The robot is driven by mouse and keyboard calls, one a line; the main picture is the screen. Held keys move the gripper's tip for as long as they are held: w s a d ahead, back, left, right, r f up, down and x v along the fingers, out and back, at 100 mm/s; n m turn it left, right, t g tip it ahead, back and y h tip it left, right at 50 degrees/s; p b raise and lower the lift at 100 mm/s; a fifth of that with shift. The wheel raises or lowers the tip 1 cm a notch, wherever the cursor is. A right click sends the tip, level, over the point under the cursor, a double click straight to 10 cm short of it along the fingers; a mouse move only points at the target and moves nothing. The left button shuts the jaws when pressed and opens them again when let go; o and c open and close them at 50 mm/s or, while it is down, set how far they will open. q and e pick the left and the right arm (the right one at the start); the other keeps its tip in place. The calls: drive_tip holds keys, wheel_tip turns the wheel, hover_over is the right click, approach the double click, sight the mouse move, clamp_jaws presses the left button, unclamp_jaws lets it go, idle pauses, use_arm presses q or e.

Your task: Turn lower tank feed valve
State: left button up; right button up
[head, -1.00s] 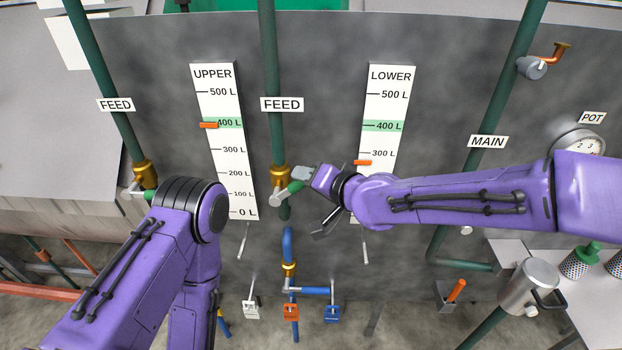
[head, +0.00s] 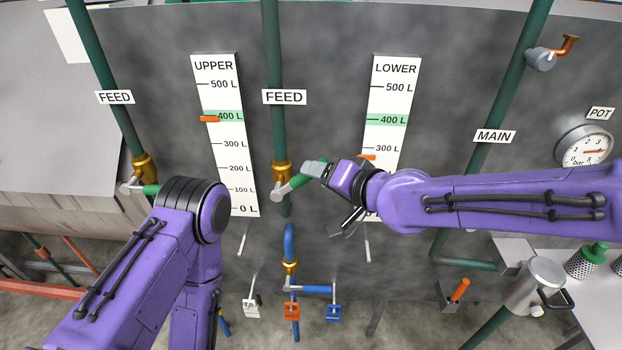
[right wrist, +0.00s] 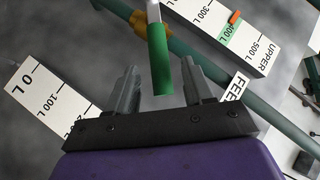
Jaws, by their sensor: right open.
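The middle feed pipe (head: 272,120) carries a brass valve (head: 282,170) with a lever that has a green grip (head: 294,184). The lever slants up to the right from the valve. My right gripper (head: 314,171) is at the grip's outer end. In the right wrist view the green grip (right wrist: 161,66) hangs between the two open fingers (right wrist: 160,92), with a gap on each side. The LOWER gauge (head: 392,100) has an orange marker (head: 367,157) just below 300 L. My left arm is at the lower left; its gripper is out of sight.
The UPPER gauge (head: 228,140) has its orange marker near 400 L. Another feed valve (head: 143,168) is at the left, beside my left arm. A MAIN pipe (head: 490,135), a pot gauge (head: 585,148) and a metal pot (head: 532,285) are on the right.

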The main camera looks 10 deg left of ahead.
drive_tip(key=b+v, duration=0.1)
drive_tip(key=v, duration=0.5)
drive_tip(key=shift+s, duration=0.1)
